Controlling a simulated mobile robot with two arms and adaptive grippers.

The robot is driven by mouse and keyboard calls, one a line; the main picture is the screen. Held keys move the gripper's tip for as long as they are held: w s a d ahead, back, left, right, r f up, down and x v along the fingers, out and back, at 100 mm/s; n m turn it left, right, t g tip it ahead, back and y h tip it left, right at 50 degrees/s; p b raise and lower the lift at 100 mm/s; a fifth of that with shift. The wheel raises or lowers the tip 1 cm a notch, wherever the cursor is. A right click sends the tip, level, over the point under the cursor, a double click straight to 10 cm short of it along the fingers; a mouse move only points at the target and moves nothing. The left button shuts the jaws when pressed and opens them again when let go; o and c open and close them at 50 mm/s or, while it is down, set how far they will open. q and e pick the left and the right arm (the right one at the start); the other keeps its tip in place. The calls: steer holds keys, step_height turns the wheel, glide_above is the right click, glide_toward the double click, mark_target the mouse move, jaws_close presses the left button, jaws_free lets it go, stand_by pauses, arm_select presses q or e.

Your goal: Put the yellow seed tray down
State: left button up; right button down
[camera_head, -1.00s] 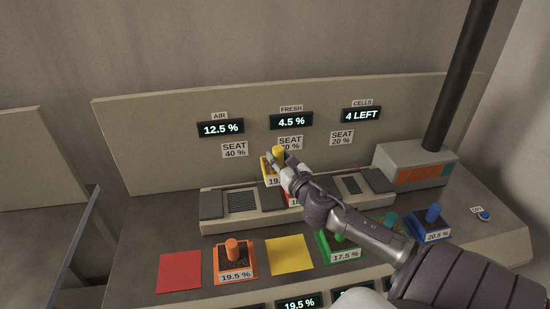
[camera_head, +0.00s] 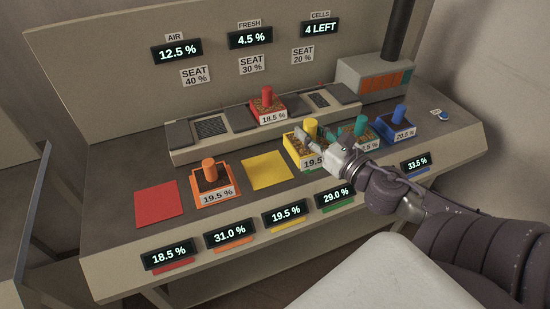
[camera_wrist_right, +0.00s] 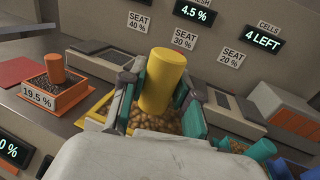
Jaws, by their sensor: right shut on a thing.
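The yellow seed tray (camera_head: 296,142), with a yellow post handle, seeds inside and a 19.5 label, is in my right gripper (camera_head: 318,137). The fingers are closed around the handle. In the right wrist view the yellow handle (camera_wrist_right: 165,78) stands between the two fingers (camera_wrist_right: 160,95), above the seeds. The tray is right of the empty yellow square (camera_head: 267,170) on the console. It covers the spot of the green tray in the head view. I cannot tell its height above the console. My left gripper is not in view.
The orange tray (camera_head: 217,190) stands left of the yellow square, beside an empty red square (camera_head: 156,204). The red tray (camera_head: 267,110) sits in the middle seat of the raised rack (camera_head: 190,155). Teal (camera_head: 360,130) and blue (camera_head: 396,127) trays stand to the right.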

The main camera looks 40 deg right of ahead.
steer(key=shift+w+a+f+b, duration=0.2)
steer(key=shift+w+a+f, duration=0.75)
steer(key=shift+w+f, duration=0.7)
steer(key=shift+w+a+f+b, duration=0.15)
steer(key=shift+w+a+f, duration=0.85)
steer(key=shift+w+f, duration=0.6)
steer(key=shift+w+a+f+b, duration=0.2)
steer(key=shift+w+a+f, duration=0.95)
steer(key=shift+f, duration=0.8)
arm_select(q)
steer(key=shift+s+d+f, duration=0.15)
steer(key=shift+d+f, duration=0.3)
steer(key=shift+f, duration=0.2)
arm_select(e)
steer(key=shift+w+d, duration=0.15)
steer(key=shift+d, duration=0.05)
steer(key=shift+f, duration=0.15)
steer(key=c, duration=0.8)
jaws_free()
steer(key=shift+c, duration=0.2)
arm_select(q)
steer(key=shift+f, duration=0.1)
